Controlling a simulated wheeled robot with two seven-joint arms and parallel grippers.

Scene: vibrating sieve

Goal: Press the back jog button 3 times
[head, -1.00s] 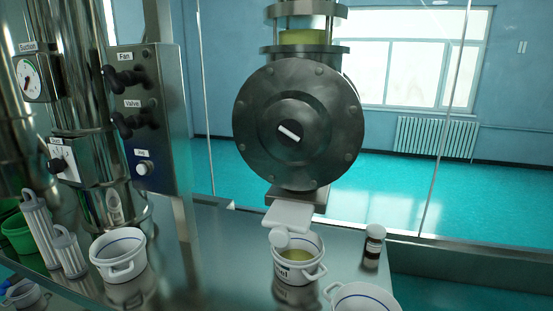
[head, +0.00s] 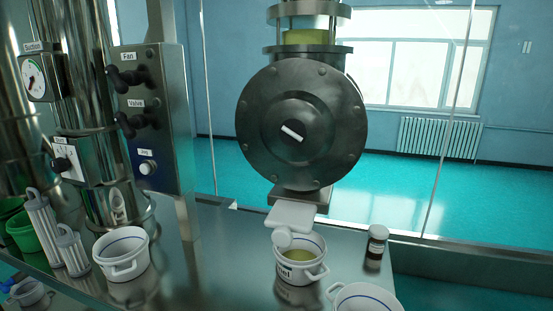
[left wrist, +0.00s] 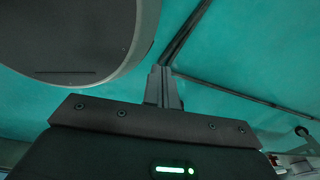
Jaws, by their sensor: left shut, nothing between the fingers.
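Below the blue label is a round whitish push button (head: 148,168). No arm of mine is at the button in the head view. My left gripper (left wrist: 164,85) shows in the left wrist view, its fingers together and empty, over teal floor. A large dark rounded body is near it at upper left. My right gripper is not in view.
A big round flanged valve (head: 300,128) hangs at the centre above the steel table (head: 205,265). Two dark knobs stick out above the button.

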